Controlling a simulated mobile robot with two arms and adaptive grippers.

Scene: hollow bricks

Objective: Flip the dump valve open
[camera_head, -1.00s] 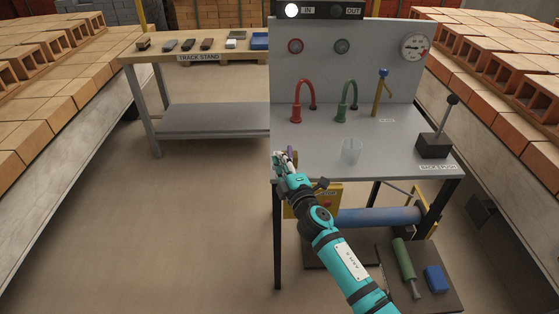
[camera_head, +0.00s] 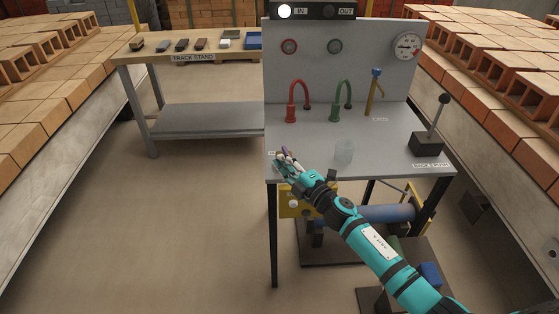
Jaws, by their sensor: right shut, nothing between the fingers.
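My right gripper (camera_head: 283,159) is shut at the front left corner of the grey bench (camera_head: 310,138). Its arm reaches in from the lower right. A small purple piece (camera_head: 285,150) shows at the fingers, partly hidden; I cannot tell whether they touch it. A label beside it is too small to read. No part is legibly marked as the dump valve, and I cannot tell its state. A yellow stem with a blue top (camera_head: 374,92) stands at the bench's back right. My left gripper is not in view.
A red tap (camera_head: 291,102), a green tap (camera_head: 337,103) and a clear cup (camera_head: 344,151) stand on the bench. A black lever box (camera_head: 426,144) is at the right. Below are a yellow box (camera_head: 290,207) and a blue cylinder (camera_head: 390,213).

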